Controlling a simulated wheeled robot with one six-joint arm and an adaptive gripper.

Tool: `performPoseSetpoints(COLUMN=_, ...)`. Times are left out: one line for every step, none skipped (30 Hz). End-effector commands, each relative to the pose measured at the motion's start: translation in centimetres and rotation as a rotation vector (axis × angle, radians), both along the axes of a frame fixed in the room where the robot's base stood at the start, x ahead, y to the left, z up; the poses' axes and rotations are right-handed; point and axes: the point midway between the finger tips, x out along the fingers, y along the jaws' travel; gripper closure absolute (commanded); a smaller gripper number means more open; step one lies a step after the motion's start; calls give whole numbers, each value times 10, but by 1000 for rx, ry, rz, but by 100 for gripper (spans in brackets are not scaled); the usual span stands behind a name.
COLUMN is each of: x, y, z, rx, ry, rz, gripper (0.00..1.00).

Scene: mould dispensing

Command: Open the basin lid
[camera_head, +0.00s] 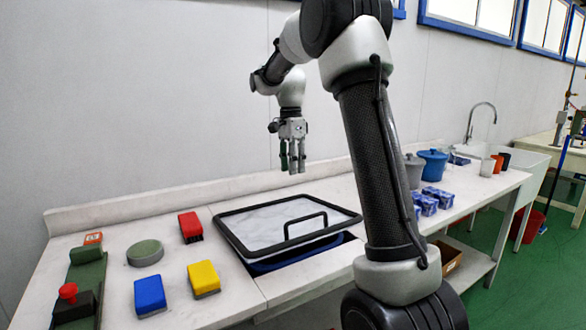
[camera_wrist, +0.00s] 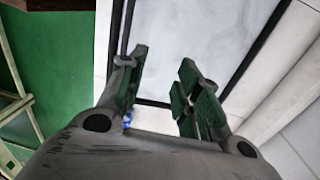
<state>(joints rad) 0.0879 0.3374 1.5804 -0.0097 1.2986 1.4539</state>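The basin lid (camera_head: 255,224) is a pale panel in a black frame with a raised black bar handle (camera_head: 305,224). It lies over the basin opening in the worktop. Part of the dark blue basin (camera_head: 300,254) shows under the lid's front edge. My gripper (camera_head: 293,166) hangs above the far part of the lid, fingers pointing down, clear of the handle. In the wrist view my gripper (camera_wrist: 163,60) has its fingers apart with nothing between them. The lid's pale panel (camera_wrist: 195,35) and dark frame lie beyond them, and the handle is not clearly seen there.
Left of the lid are red (camera_head: 191,227), yellow (camera_head: 203,278) and blue (camera_head: 150,296) blocks, a green round piece (camera_head: 145,252) and a green fixture with a red knob (camera_head: 67,292). Right are blue boxes (camera_head: 430,203), a blue pot (camera_head: 432,168) and a sink. A wall stands behind.

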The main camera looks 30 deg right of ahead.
Motion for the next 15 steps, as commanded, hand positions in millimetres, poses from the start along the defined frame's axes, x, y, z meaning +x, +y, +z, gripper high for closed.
performPoseSetpoints(x=-2, y=0, z=-2, rx=0, ry=0, rz=0, gripper=67)
performPoseSetpoints(x=-3, y=-1, z=-3, rx=0, ry=-1, rz=0, gripper=67)
performPoseSetpoints(x=-3, y=-1, z=-4, rx=0, ry=-1, rz=0, gripper=67)
performPoseSetpoints(x=-4, y=-1, z=-4, rx=0, ry=-2, rz=0, gripper=67)
performPoseSetpoints(x=-4, y=-1, z=-4, rx=0, ry=-2, rz=0, gripper=67)
performPoseSetpoints(x=-4, y=-1, z=-5, rx=0, ry=-2, rz=0, gripper=67)
performPoseSetpoints(x=-4, y=-1, z=-5, rx=0, ry=-2, rz=0, gripper=67)
performPoseSetpoints(x=-4, y=-1, z=-5, rx=0, ry=-2, rz=0, gripper=67)
performPoseSetpoints(x=-4, y=-1, z=-5, rx=0, ry=-2, rz=0, gripper=67)
performPoseSetpoints(x=-4, y=-1, z=-5, rx=0, ry=-1, rz=0, gripper=67)
performPoseSetpoints(x=-4, y=-1, z=-5, rx=0, ry=-1, rz=0, gripper=67)
performPoseSetpoints(x=-4, y=-1, z=-5, rx=0, ry=-1, rz=0, gripper=67)
performPoseSetpoints(x=-4, y=-1, z=-5, rx=0, ry=-1, rz=0, gripper=67)
performPoseSetpoints(x=-4, y=-1, z=-5, rx=0, ry=-1, rz=0, gripper=67)
performPoseSetpoints(x=-4, y=-1, z=-5, rx=0, ry=-1, rz=0, gripper=67)
